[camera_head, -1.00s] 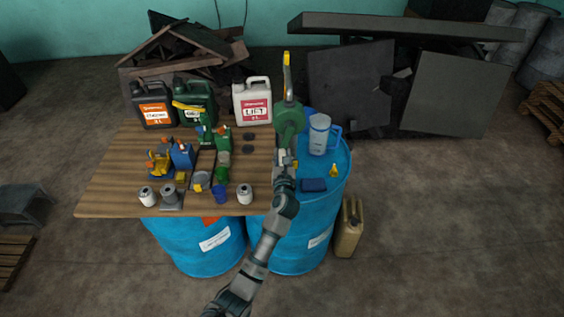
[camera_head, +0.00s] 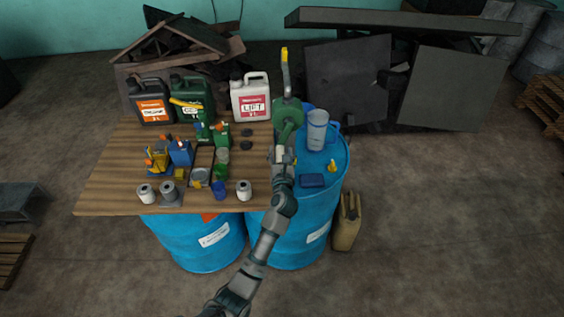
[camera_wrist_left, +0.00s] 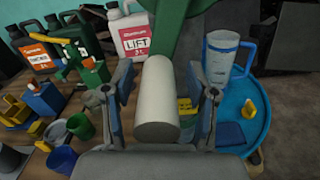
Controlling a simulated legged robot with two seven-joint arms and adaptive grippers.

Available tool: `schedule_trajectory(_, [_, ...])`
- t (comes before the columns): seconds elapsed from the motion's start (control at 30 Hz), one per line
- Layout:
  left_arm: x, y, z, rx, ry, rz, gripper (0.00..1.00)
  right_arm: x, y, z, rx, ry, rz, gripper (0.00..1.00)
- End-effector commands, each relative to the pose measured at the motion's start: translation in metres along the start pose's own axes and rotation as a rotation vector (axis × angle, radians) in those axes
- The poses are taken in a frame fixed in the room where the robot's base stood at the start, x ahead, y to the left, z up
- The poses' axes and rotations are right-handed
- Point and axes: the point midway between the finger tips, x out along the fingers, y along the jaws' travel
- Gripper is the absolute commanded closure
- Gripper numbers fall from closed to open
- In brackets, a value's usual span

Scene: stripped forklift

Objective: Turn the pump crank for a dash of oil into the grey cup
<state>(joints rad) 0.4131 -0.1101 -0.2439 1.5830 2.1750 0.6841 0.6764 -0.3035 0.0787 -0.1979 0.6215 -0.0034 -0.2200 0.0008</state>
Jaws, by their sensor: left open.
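The green pump (camera_head: 288,112) stands on the right blue barrel, behind my left gripper. Its crank (camera_head: 286,72) points up and ends in a yellow grip (camera_head: 285,54). My left gripper (camera_head: 283,153) is open in front of the pump. In the left wrist view, a pale cylinder (camera_wrist_left: 157,105) lies between the open fingers with gaps on both sides; I cannot tell which part it is. The grey cup (camera_head: 201,177) stands on the wooden table left of the gripper, and shows in the left wrist view (camera_wrist_left: 57,131). My right gripper is not in view.
On the wooden table (camera_head: 110,190) stand a white LIFT jug (camera_head: 250,100), a green cup (camera_head: 221,172), a blue cup (camera_head: 219,190) and several cans.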

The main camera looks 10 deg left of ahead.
Motion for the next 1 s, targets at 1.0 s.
schedule_trajectory(1.0, [-0.111,-0.003,-0.001,0.001,0.001,0.0,0.42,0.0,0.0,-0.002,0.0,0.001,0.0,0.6])
